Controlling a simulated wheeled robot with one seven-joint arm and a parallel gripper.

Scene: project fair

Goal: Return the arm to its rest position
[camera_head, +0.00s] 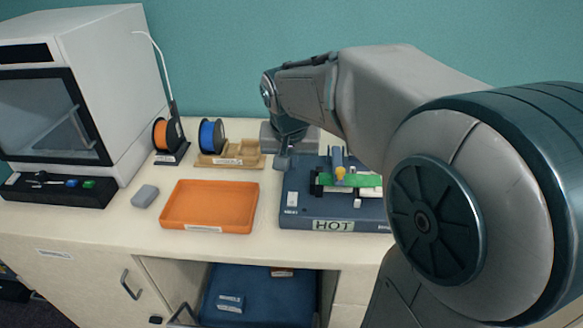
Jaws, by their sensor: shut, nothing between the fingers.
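My arm (395,85) reaches in from the right side and stretches over the back of the counter. Its wrist bends downward near the back edge. My gripper (282,163) points down at the left back corner of the dark blue plate marked HOT (300,210). It is shut and empty. The fingertips are small in the view, and I cannot tell how far they are above the surface. My large near joint (440,215) hides the right part of the counter.
An orange tray (210,228), a grey block (145,196), an orange spool (167,135), a blue spool (212,136) and a wooden holder (240,160) stand left of the plate. A green board (365,181) lies on the plate. A white printer-like machine (95,45) stands far left. Below is an open cabinet (195,275).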

